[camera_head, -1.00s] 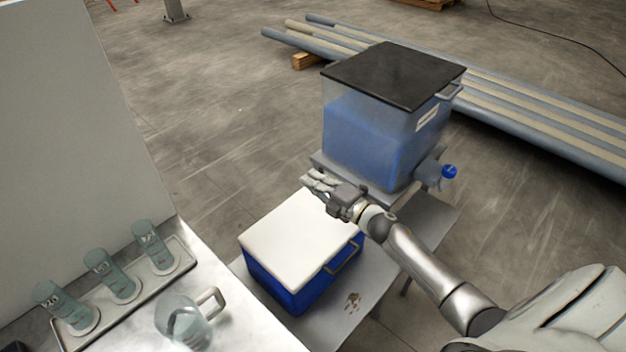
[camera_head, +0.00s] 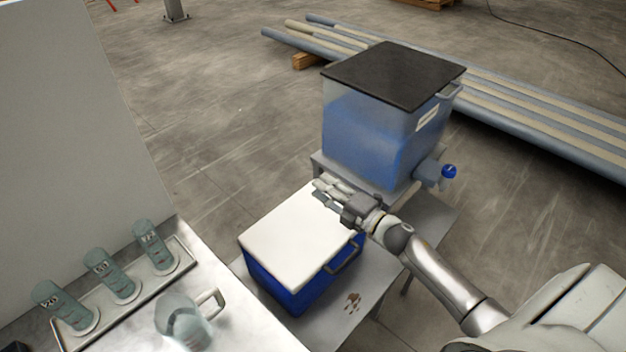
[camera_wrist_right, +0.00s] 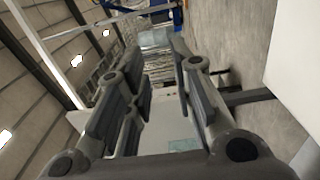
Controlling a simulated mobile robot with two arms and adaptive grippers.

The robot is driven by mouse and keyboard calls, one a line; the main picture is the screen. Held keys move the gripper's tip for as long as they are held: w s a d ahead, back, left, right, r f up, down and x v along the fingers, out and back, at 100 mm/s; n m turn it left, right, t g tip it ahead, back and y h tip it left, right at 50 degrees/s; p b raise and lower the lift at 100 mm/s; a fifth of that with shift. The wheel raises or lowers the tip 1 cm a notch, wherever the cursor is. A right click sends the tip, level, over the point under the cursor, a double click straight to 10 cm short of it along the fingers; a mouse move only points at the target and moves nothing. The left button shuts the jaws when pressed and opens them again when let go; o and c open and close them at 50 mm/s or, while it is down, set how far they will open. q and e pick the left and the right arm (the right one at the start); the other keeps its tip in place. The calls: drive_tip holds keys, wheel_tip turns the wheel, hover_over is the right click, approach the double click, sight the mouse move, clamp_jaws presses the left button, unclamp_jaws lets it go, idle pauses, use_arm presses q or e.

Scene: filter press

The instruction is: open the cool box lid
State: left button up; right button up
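The cool box (camera_head: 272,278) is blue with a white lid (camera_head: 295,240), and the lid lies flat and shut on it. A grey handle (camera_head: 345,255) is on its right side. My right gripper (camera_head: 322,190) is over the lid's far right corner, pointing left. I cannot tell whether it touches the lid. In the right wrist view the fingers (camera_wrist_right: 152,62) stand apart with nothing between them. A white surface at the right edge there looks like the lid (camera_wrist_right: 292,65). My left gripper is not in view.
A blue-filled tank (camera_head: 365,135) with a black cover and a tap (camera_head: 440,174) stands just behind my right gripper. Pipes (camera_head: 540,115) lie on the floor behind.

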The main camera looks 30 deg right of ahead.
drive_tip(key=v, duration=0.7)
drive_tip(key=shift+s, duration=0.3)
drive_tip(key=shift+d, duration=0.1)
